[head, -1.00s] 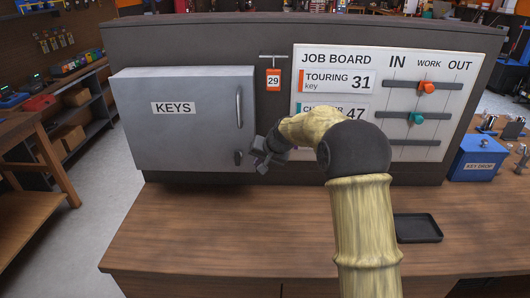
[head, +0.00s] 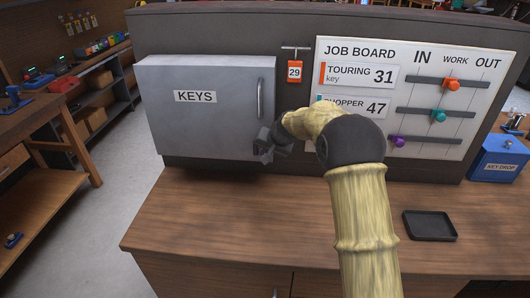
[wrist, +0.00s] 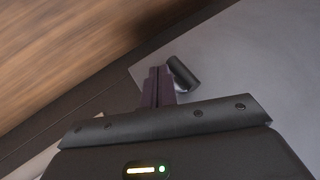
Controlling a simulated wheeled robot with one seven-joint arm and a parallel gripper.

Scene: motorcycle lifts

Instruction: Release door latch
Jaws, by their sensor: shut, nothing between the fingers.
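The grey key cabinet (head: 200,125), labelled KEYS, hangs at the left of the board with its door closed. A vertical bar handle (head: 261,98) is on the door's right side. My gripper (head: 260,150) is at the door's lower right corner, below the handle, and hides the latch in the head view. In the wrist view the latch (wrist: 184,73) is a short dark knob on the grey door. The shut, empty fingers (wrist: 158,75) are just left of it. I cannot tell whether they touch it.
A job board (head: 400,95) with coloured sliders is right of the cabinet, and an orange tag (head: 294,71) hangs between them. The wooden counter (head: 230,225) below is mostly clear. A black tray (head: 430,226) and a blue key drop box (head: 498,160) are at the right.

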